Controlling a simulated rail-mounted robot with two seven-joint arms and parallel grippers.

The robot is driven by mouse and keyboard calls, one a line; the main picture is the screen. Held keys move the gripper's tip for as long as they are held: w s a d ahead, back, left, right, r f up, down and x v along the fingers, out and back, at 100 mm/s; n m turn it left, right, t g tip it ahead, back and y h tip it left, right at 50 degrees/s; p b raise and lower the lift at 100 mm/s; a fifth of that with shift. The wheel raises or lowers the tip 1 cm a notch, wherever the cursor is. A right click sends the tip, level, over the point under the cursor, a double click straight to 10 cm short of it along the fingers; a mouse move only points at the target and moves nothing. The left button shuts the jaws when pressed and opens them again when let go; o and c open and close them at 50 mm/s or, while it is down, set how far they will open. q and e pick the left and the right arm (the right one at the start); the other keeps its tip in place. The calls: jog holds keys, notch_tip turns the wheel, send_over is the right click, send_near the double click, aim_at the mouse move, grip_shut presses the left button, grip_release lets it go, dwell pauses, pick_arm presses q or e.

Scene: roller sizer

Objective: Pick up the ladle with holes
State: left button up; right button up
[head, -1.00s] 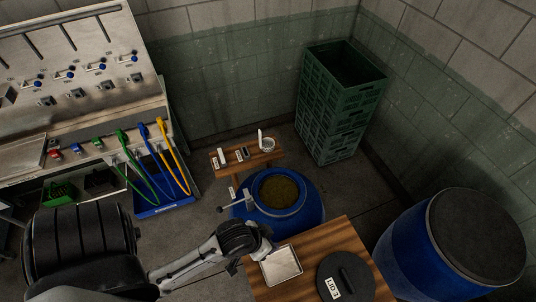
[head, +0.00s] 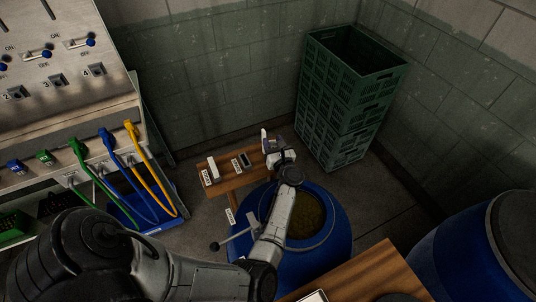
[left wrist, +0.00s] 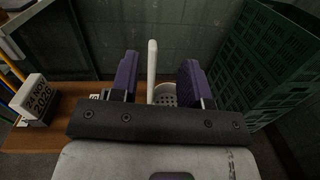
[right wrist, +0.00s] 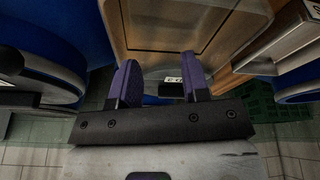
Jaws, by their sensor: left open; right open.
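The white ladle with holes (left wrist: 165,95) stands on a small wooden table, its handle (left wrist: 152,68) pointing up. In the left wrist view the handle shows between the two purple fingers of my left gripper (left wrist: 160,78), which is open and empty. I cannot tell whether the fingers touch the ladle. In the head view my left gripper (head: 279,146) is over the right end of the table, and the ladle's handle top (head: 264,134) shows beside it. The bowl is mostly hidden there. My right gripper (right wrist: 161,82) is open and empty in its wrist view, and is out of the head view.
The small table (head: 228,184) also holds labelled items, including a white block (head: 213,169). An open blue barrel (head: 337,243) stands in front, under my left arm. Stacked green crates (head: 343,115) stand behind right. A wooden tabletop (head: 365,275) is at the front.

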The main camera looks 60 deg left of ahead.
aim_at(265, 134)
pick_arm(q)
jog(key=shift+s+a+f+n+g, duration=0.15)
jog(key=shift+f+n+g, duration=0.65)
jog(key=shift+f+n, duration=0.1)
jog(key=shift+w+a+p, duration=0.15)
jog(key=shift+w+a, duration=0.05)
jog(key=shift+a, duration=1)
jog(key=shift+w+a+p, duration=0.1)
jog(key=shift+w+a, duration=0.05)
jog(key=shift+a, duration=1.05)
jog(key=shift+w+a+p, duration=0.15)
jog(key=shift+w+a, duration=0.05)
jog(key=shift+a, duration=1)
jog(key=shift+r, duration=0.1)
grip_shut()
